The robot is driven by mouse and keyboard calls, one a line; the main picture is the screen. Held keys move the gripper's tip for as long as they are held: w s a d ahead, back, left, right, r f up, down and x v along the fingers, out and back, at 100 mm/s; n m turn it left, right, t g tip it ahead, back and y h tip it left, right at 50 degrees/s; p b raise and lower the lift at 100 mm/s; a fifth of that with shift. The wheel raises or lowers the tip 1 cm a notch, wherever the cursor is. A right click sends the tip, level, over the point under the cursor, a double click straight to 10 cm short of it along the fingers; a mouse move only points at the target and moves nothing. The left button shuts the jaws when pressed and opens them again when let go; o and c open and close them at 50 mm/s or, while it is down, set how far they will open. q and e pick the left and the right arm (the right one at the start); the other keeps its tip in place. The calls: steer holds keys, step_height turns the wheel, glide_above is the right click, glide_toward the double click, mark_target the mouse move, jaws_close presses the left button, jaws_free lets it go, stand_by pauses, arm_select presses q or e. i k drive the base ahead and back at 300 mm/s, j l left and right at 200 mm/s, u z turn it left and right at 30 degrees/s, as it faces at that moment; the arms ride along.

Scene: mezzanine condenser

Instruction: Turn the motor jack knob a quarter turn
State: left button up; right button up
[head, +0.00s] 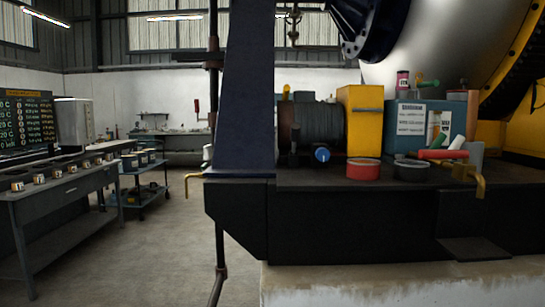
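A round blue knob (322,155) with a pale mark faces me on the dark machine deck, left of a red tub. It looks like the motor jack knob, but no label on it can be read. Behind it stands a ribbed dark motor-like drum (318,121) next to a yellow housing (362,120). Neither of my grippers shows in the head view, so nothing of mine is seen near the knob.
A red tub (363,169), a dark tub (411,170) and a blue box (418,118) crowd the deck (315,180) right of the knob. Brass pipes (477,183) stick out at the edge. A blue column (245,85) stands left. The floor (165,245) at left is clear.

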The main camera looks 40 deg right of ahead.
mark_target(322, 154)
steer(key=z, duration=1.35)
